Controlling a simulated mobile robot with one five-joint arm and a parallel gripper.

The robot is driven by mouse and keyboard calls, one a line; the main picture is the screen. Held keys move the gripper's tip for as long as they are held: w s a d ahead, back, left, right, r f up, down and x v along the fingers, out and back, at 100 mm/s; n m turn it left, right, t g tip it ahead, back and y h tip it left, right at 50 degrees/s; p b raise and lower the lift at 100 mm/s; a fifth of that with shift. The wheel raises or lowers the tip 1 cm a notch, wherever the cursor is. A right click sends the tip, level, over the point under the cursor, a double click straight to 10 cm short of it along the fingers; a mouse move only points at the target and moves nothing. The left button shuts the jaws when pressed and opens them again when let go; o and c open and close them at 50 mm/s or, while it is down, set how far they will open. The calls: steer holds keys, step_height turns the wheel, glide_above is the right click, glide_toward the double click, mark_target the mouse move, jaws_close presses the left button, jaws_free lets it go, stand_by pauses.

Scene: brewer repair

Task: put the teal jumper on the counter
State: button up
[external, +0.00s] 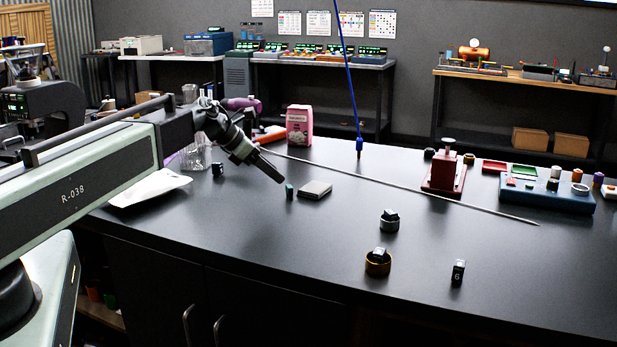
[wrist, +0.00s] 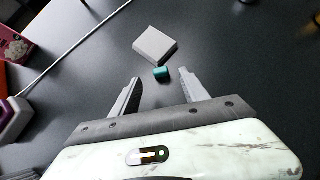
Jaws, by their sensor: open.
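The teal jumper (external: 289,191) is a small dark teal piece standing on the black counter (external: 330,240), beside a flat grey block. It also shows in the wrist view (wrist: 161,74), just beyond the fingertips and near the line between them. My gripper (external: 278,178) is just above the counter, to the left of the jumper. In the wrist view its two fingers (wrist: 160,77) are spread apart with nothing between them.
The grey block (external: 314,189) lies right behind the jumper. A long thin rod (external: 400,187) crosses the counter behind it. A pink box (external: 299,125) stands at the back. Two ringed pieces (external: 389,220) (external: 378,262) and a black block (external: 458,273) stand to the right. The front middle is clear.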

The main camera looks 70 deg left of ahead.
mark_target(289, 186)
steer(key=b+x, duration=0.1)
steer(key=x, duration=0.1)
steer(key=shift+w+f, duration=0.15)
steer(key=shift+f, duration=0.15)
steer(key=b+x, duration=0.4)
steer(key=x, duration=0.1)
steer(key=shift+s+a+f, duration=0.1)
steer(key=shift+s+f, duration=0.1)
steer(key=shift+w, duration=0.2)
steer(key=shift+r, duration=0.15)
jaws_close()
